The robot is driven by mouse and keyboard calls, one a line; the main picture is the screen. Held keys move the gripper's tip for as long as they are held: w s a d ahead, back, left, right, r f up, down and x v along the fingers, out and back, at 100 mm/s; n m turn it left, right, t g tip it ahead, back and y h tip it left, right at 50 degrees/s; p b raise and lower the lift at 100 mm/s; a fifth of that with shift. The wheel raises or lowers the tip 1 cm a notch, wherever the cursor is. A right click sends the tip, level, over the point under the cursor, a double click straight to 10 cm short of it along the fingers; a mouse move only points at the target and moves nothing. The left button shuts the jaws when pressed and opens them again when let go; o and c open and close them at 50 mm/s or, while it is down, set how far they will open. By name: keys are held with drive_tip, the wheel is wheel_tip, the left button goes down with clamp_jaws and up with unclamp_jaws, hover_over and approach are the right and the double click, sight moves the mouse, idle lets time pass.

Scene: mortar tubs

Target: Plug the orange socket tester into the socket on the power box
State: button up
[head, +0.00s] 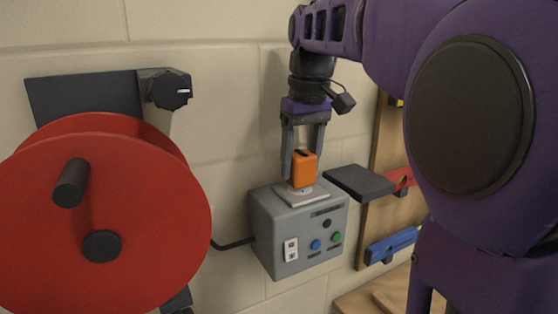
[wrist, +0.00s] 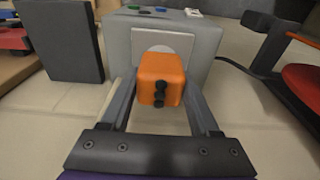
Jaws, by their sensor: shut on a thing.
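The orange socket tester (head: 303,169) is upright between the two fingers of my gripper (head: 304,164), which is shut on it. In the wrist view the orange tester (wrist: 161,74) shows a dark knobbed part on its near face. The grey power box (head: 271,232) is directly below. A pale socket plate (head: 315,195) lies on its top face, and the tester's lower end is at this plate. The plate also shows behind the tester in the wrist view (wrist: 160,43). The tester hides the socket openings and its own pins, so I cannot tell whether they are engaged.
A large red reel (head: 145,220) stands at the left, near the box. A dark flat shelf (head: 359,182) sits just right of the box. Red (head: 398,181) and blue (head: 393,245) tools hang on a wooden board farther right. A black cable runs from the box's left side.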

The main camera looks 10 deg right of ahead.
drive_tip(key=shift+f+b, duration=0.35)
drive_tip(key=shift+f, duration=0.2)
drive_tip(key=o, duration=1.4)
drive_tip(key=shift+c, duration=0.2)
wheel_tip(320, 180, up, 17)
drive_tip(key=s+p, duration=0.2)
drive_tip(key=p, duration=0.3)
drive_tip(key=shift+d, duration=0.35)
